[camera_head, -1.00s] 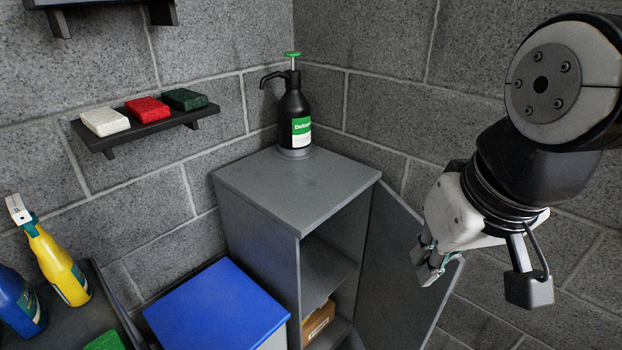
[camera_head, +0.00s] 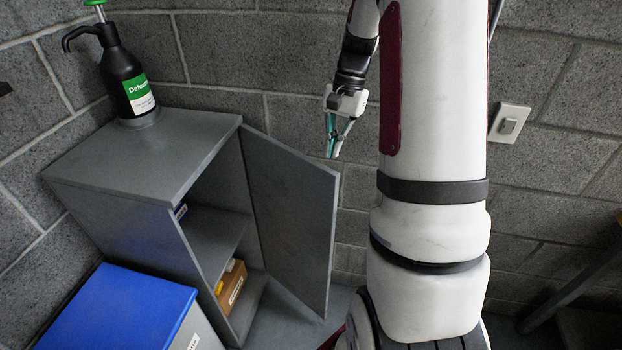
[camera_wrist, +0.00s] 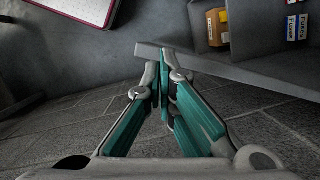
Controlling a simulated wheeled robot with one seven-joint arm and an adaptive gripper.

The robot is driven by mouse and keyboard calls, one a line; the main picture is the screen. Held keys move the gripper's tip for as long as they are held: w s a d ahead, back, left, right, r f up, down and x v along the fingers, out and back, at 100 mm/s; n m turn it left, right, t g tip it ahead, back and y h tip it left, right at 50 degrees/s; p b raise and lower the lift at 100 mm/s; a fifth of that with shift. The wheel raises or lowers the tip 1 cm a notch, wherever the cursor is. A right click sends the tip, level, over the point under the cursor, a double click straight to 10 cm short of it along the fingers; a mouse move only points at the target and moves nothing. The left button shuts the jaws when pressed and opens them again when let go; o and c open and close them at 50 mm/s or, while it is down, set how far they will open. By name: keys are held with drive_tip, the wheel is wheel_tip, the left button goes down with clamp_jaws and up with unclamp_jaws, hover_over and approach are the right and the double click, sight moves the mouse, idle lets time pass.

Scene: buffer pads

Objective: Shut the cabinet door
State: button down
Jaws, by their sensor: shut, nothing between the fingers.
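The grey cabinet (camera_head: 140,160) stands in the corner. Its door (camera_head: 285,215) hangs wide open to the right, showing the shelves inside. My gripper (camera_head: 332,155) is shut and empty, pointing down just above and behind the door's upper free corner in the head view. In the wrist view my gripper (camera_wrist: 163,75) has its teal-padded fingers together, and the door (camera_wrist: 240,75) shows nearly edge-on as a grey bar just beyond the fingertips. I cannot tell whether they touch.
A black pump bottle (camera_head: 124,80) stands on the cabinet. Inside are a cardboard box (camera_head: 232,283) and, in the wrist view, a box labelled Fuses (camera_wrist: 297,22). A blue-lidded box (camera_head: 120,310) stands at front left. A wall switch (camera_head: 509,124) is at right.

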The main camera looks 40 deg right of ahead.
drive_tip(key=d+f+m+y, duration=0.1)
drive_tip(key=d+f+m, duration=0.2)
drive_tip(key=d+f, duration=0.5)
drive_tip(key=s+a+x, duration=0.1)
drive_tip(key=x, duration=1)
drive_tip(key=shift+r, duration=0.3)
drive_tip(key=shift+a, duration=0.2)
